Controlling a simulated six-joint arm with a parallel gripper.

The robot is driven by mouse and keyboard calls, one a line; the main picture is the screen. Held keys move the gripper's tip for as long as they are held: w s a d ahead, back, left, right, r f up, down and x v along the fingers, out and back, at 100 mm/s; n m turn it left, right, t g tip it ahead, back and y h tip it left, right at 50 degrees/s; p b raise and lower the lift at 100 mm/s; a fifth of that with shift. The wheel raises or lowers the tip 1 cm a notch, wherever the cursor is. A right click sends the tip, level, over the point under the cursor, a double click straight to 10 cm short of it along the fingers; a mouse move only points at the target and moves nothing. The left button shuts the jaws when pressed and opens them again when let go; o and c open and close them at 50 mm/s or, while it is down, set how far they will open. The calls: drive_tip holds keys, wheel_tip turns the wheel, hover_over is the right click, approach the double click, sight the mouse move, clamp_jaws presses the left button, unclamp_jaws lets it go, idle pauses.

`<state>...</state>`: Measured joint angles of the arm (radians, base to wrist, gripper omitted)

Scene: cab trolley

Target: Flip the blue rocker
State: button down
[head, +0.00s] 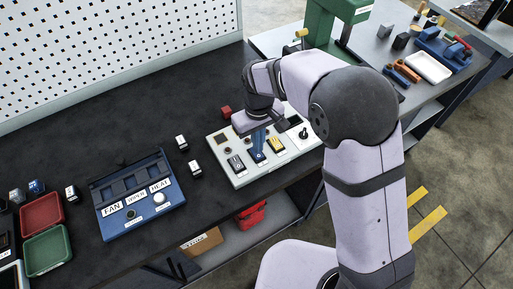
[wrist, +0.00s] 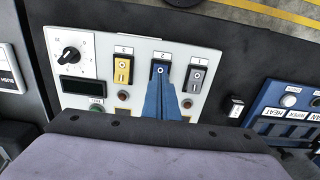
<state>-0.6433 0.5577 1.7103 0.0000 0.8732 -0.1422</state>
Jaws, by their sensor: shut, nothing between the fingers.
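The blue rocker (head: 257,156) is the middle of three rockers on a pale control panel (head: 224,142), between a grey rocker (head: 236,163) and a yellow rocker (head: 276,145). In the wrist view the blue rocker (wrist: 159,70) sits in a dark frame marked 2, with its near part hidden behind my fingers. My gripper (head: 259,146) is shut and empty, its blue fingers pointing down at the blue rocker. In the wrist view my gripper (wrist: 165,82) overlaps the rocker's near part. I cannot tell whether the tips touch it.
The panel also has a black knob (wrist: 71,54), a dark display (wrist: 82,87) and small round lights. A blue box labelled FAN, WIPER and HEAT (head: 137,195) stands to the left, with small loose blocks between. A red block (head: 225,112) lies behind the panel.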

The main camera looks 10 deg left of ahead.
drive_tip(key=shift+r+p, duration=1.85)
drive_tip(key=shift+r, duration=0.55)
drive_tip(key=s+d+f+m+g+h, duration=0.15)
drive_tip(key=s+d+f, duration=0.35)
drive_tip(key=s+d, duration=0.55)
drive_tip(key=s+d+r+m, duration=0.1)
drive_tip(key=d+r+m, duration=0.2)
drive_tip(key=d, duration=0.5)
drive_tip(key=s+d+r+m+t+y, duration=0.1)
drive_tip(key=d+r+m, duration=0.3)
drive_tip(key=d, duration=0.4)
drive_tip(key=shift+s, duration=0.4)
drive_tip(key=c, duration=2.5)
unclamp_jaws()
drive_tip(key=shift+m+t+y, duration=0.25)
